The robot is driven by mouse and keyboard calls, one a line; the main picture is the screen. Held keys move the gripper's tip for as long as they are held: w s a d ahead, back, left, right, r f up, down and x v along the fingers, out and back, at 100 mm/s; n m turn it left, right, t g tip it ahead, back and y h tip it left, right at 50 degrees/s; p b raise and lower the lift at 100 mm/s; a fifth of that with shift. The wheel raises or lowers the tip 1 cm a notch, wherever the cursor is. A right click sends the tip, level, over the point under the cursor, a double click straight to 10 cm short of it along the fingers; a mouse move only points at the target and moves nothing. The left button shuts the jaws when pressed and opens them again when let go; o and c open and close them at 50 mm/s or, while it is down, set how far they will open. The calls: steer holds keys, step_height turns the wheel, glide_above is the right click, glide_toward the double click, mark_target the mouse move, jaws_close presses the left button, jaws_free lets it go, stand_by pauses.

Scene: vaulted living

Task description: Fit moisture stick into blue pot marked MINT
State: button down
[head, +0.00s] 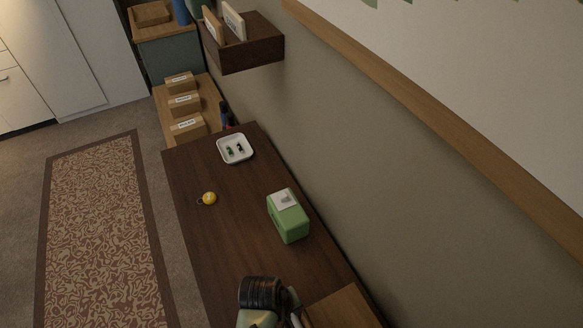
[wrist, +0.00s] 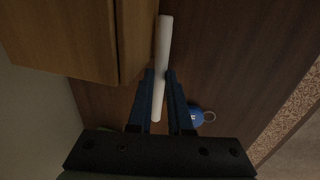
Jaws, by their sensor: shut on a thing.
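In the wrist view my gripper (wrist: 160,88) has its two blue fingers closed on a slim white stick (wrist: 163,45), which I take to be the moisture stick. The stick extends past the fingertips, slightly tilted, over a dark wooden surface. In the head view part of my arm shows at the bottom, but the fingers and the stick are hidden. I cannot make out a blue pot marked MINT in either view.
A wooden box (wrist: 60,40) is close left of the stick. A blue round thing with a ring (wrist: 196,117) lies right of the fingers. On the dark table (head: 225,265) are a green box (head: 290,224), a white tray (head: 222,146) and a yellow round thing (head: 209,198).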

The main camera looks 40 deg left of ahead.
steer(key=shift+x, duration=0.85)
steer(key=c, duration=1.1)
jaws_free()
steer(key=shift+f, duration=0.1)
